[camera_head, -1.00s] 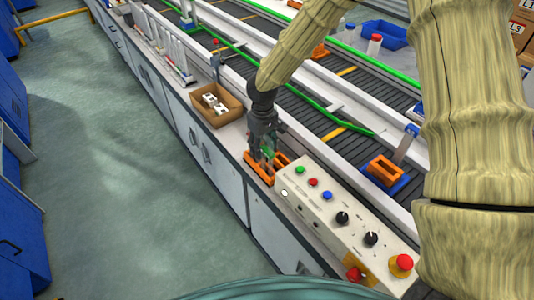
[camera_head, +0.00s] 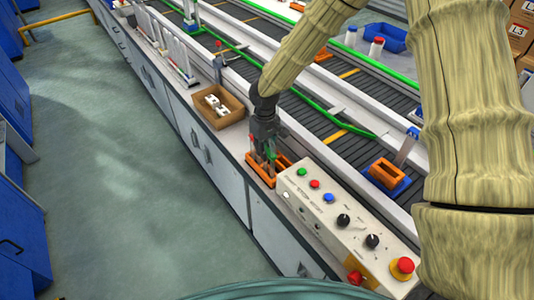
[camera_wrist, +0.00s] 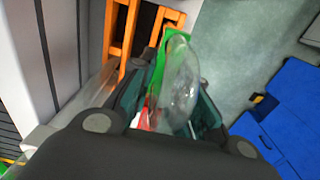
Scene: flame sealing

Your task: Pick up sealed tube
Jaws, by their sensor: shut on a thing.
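My gripper (camera_head: 264,158) points down at the orange rack (camera_head: 262,173) on the counter, left of the control panel. In the wrist view, its fingers are closed around a clear tube (camera_wrist: 182,75) with a green part along one side and some red near its lower end. The tube lies between the fingers, with the orange rack (camera_wrist: 124,28) just beyond it. The gripper hides most of the tube in the head view, so I cannot tell whether its lower end is still inside the rack.
The control panel (camera_head: 350,222) with buttons and knobs stands right beside the rack. A cardboard box (camera_head: 218,106) with white pieces is behind it on the counter. The conveyor (camera_head: 310,108) runs alongside. A second orange holder (camera_head: 386,173) sits on a blue base.

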